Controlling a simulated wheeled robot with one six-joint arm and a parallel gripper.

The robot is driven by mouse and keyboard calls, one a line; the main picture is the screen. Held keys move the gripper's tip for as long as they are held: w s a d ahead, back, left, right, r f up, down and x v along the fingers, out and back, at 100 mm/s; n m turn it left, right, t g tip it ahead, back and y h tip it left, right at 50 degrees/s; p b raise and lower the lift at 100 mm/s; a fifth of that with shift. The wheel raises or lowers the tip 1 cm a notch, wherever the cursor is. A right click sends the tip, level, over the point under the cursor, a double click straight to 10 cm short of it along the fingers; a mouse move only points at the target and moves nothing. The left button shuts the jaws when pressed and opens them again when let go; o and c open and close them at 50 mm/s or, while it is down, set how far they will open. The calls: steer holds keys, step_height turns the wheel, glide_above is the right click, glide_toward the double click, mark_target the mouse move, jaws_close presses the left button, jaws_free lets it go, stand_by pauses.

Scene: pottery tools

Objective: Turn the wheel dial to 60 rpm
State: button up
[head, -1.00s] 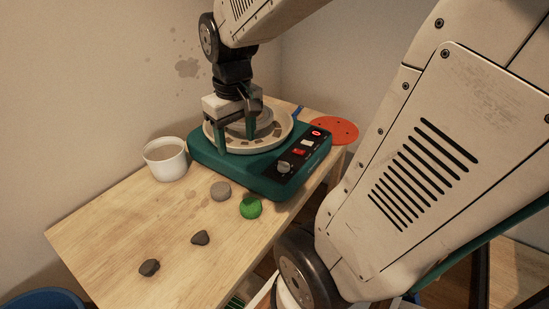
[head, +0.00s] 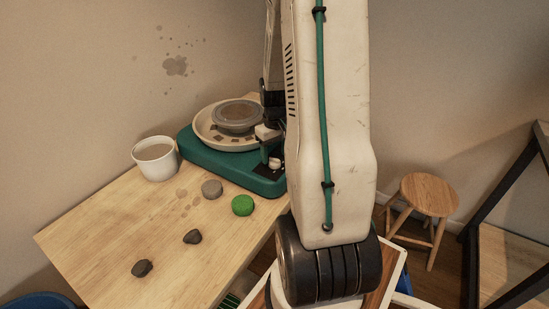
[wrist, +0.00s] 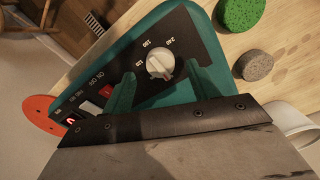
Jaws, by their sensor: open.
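The wheel base (head: 222,168) is a teal box on the table with a round splash pan (head: 207,128) on top. Its black control panel (wrist: 182,40) carries a pale round dial (wrist: 159,65). The numbers 120, 180 and 240 show around the dial; a small reddish mark is at its lower edge, and its exact setting is unclear. My gripper (wrist: 148,70) is open in the wrist view, its green fingertips on either side of the dial; contact cannot be told. In the head view my gripper (head: 268,153) is over the panel, partly hidden by my arm.
A red switch (wrist: 105,90) and a lit red display (wrist: 71,120) are on the same panel. An orange-red disc (wrist: 38,112) lies beyond it. A white bucket (head: 156,158), a green sponge (head: 242,205), a grey sponge (head: 212,188) and dark lumps (head: 192,237) are on the table.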

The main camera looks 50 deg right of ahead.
mark_target(275, 162)
steer(key=shift+f, duration=1.25)
steer(key=c, duration=1)
steer(key=shift+m, duration=0.3)
steer(key=m, duration=1.1)
steer(key=shift+m, duration=0.4)
